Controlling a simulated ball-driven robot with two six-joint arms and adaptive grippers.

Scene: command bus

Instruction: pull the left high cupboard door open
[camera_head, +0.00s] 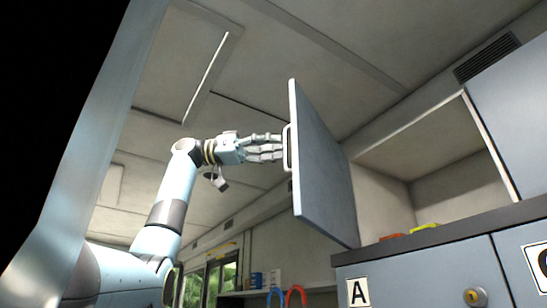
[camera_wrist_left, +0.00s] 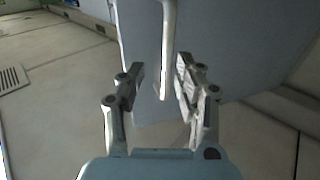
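The left high cupboard door (camera_head: 325,175) is a grey-blue panel standing wide open, swung out from the cupboard. Its pale bar handle (camera_head: 287,148) is on the door's face toward my left gripper. My left gripper (camera_head: 279,148) is at the handle, with its fingers pointing right at it. In the left wrist view, the handle (camera_wrist_left: 168,45) runs down between the two fingers of the gripper (camera_wrist_left: 160,78). The fingers are spread, and I see gaps between them and the handle. The door (camera_wrist_left: 225,50) fills the view behind. My right gripper is not in view.
Lower cabinets with an "A" label (camera_head: 358,292) stand below. Air left of the door is free.

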